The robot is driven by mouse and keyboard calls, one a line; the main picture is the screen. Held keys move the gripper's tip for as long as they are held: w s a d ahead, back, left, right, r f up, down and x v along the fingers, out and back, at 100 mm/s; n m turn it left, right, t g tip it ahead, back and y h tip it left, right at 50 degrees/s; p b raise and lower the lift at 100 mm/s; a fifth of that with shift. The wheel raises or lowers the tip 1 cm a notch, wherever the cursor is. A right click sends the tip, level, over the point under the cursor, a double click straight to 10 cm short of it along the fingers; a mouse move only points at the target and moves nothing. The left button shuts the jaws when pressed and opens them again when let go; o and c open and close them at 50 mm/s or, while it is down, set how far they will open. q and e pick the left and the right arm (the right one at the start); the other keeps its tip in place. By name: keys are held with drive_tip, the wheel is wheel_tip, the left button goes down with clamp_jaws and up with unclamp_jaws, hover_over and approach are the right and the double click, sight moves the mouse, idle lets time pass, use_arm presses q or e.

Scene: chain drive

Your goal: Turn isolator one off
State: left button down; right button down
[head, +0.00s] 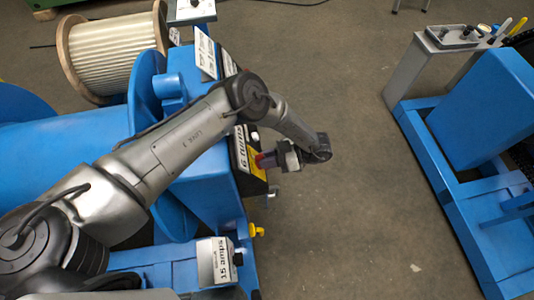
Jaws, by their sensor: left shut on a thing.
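My left arm reaches across the blue machine, and its left gripper (276,158) points back at the machine's side face. The gripper is shut on a small reddish switch handle (263,160), mostly hidden by the fingers. The handle is on a black and yellow plate (256,171) beside a white label that seems to read "6 turns" (241,148). I cannot read a number marking it as isolator one, nor tell which way the handle is turned. My right gripper is not in view.
A yellow knob (257,230) and a box labelled "15 amps" (220,262) are below the plate. A wooden cable reel (113,52) stands at upper left. Another blue machine (485,115) with a grey control box (452,38) stands at right. Clear floor (350,220) lies between.

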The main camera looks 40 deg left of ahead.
use_arm(q)
drive_tip(key=n+p, duration=0.1)
drive_tip(key=n, duration=0.2)
drive_tip(key=shift+r+h+p, duration=0.1)
drive_tip(key=shift+h+p, duration=0.2)
drive_tip(key=n+g+h+p, duration=0.1)
drive_tip(key=n, duration=0.3)
drive_tip(key=shift+s+d+n+p, duration=0.1)
drive_tip(key=shift+n+p, duration=0.2)
drive_tip(key=n+h+p, duration=0.1)
drive_tip(key=n, duration=0.4)
drive_tip(key=shift+p, duration=0.4)
drive_tip(key=shift+f+n+h, duration=0.2)
drive_tip(key=shift+n+h, duration=0.1)
drive_tip(key=shift+n, duration=0.4)
drive_tip(key=shift+p, duration=0.3)
drive_tip(key=c, duration=1)
unclamp_jaws()
drive_tip(key=shift+c, duration=0.2)
drive_tip(key=shift+d, duration=0.1)
